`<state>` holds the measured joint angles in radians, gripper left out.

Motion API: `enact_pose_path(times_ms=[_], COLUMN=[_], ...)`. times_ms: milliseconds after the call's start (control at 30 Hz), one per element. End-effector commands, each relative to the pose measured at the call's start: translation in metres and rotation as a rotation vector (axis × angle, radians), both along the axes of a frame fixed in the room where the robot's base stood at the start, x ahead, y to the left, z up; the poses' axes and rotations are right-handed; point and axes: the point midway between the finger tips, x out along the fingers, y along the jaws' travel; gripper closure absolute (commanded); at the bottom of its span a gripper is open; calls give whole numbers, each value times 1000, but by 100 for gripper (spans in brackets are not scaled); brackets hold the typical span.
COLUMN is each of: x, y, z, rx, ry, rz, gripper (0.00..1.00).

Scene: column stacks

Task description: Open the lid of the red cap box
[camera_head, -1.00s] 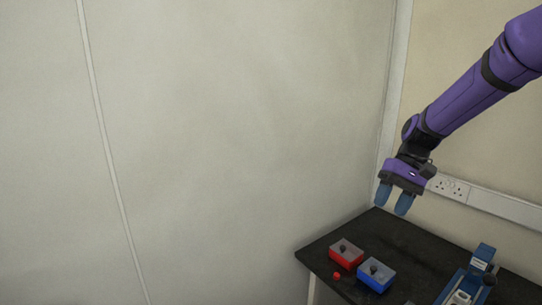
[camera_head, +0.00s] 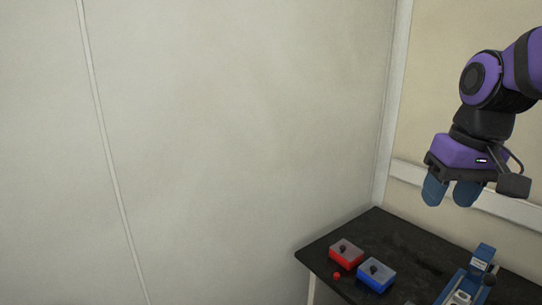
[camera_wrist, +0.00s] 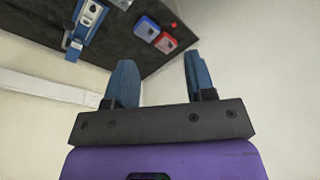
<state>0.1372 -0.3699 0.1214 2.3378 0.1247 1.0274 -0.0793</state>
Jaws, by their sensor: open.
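The red cap box (camera_head: 345,257) sits on the black table. It has a red body and a greyish lid with a dark knob on top, and the lid looks shut. A small red cap (camera_head: 336,275) lies on the table just in front of it. The red box also shows in the wrist view (camera_wrist: 165,43), beyond my fingers. My gripper (camera_head: 450,194) is high above the table, up and to the right of the red box. Its two blue fingers are apart with nothing between them, as the wrist view (camera_wrist: 160,78) shows.
A blue box (camera_head: 374,280) with a similar knobbed lid stands close to the right of the red box. A blue and grey device (camera_head: 470,287) stands further right on the black table (camera_head: 400,236). Walls rise behind the table.

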Motion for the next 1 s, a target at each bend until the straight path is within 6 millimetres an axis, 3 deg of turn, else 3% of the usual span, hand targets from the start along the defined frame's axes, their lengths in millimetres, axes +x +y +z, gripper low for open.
enact_pose_path(times_ms=[300, 533, 833, 1000], x=[-56, -85, -96, -83], y=[-8, -14, -17, -17], z=[14, 15, 14, 18], rx=[-45, -54, -55, -38], ry=[-174, -275, -315, -307], rz=[-9, -14, -17, -26], gripper=[50, 50, 50, 50])
